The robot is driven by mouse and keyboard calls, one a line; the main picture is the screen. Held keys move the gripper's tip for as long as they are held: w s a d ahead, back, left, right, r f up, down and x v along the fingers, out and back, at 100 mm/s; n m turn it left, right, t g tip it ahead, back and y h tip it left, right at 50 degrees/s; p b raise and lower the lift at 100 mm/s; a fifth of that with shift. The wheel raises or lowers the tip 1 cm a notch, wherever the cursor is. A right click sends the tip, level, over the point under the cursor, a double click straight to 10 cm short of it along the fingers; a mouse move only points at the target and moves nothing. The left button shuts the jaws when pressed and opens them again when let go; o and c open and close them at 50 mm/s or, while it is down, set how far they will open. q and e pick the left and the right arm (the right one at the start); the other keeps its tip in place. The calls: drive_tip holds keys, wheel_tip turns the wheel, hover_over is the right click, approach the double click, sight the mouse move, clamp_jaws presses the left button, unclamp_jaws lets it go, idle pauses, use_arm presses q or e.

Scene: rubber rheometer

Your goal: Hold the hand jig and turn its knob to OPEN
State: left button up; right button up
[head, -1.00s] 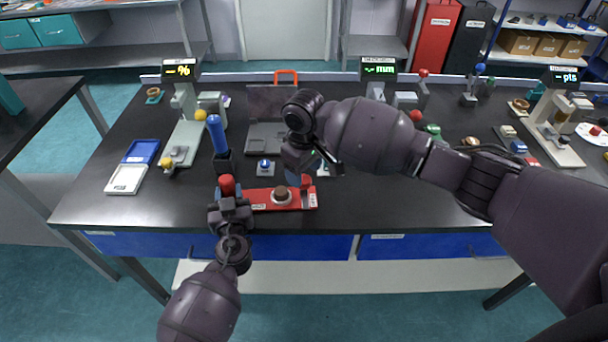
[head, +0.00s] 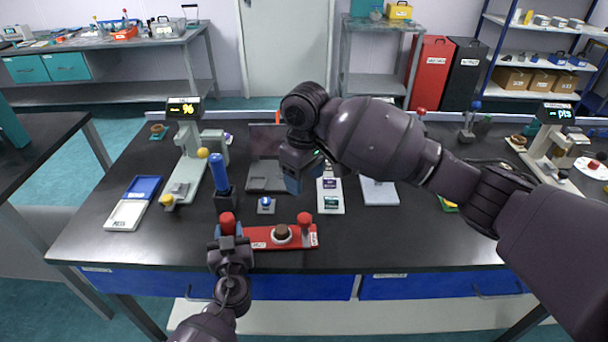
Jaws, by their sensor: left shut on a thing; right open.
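The hand jig is a red plate (head: 262,243) near the front edge of the black table. A dark brown knob (head: 282,231) sits on a pale ring at its middle. It has a red-topped post at each end, the right post (head: 304,221) being free. My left gripper (head: 228,235) is shut on the jig's left red-topped post (head: 228,219). My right gripper (head: 294,178) is open and empty, pointing down above and behind the knob, apart from it. Which way the knob is turned is too small to tell.
A blue-handled tool (head: 220,172) stands upright behind the jig's left end. A small blue-buttoned box (head: 266,204) and a white card tray (head: 330,196) lie behind it. A blue and white tray (head: 134,202) is at left.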

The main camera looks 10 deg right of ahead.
use_arm(q)
drive_tip(key=o, duration=1.1)
drive_tip(key=shift+o, duration=0.2)
drive_tip(key=shift+s, duration=0.15)
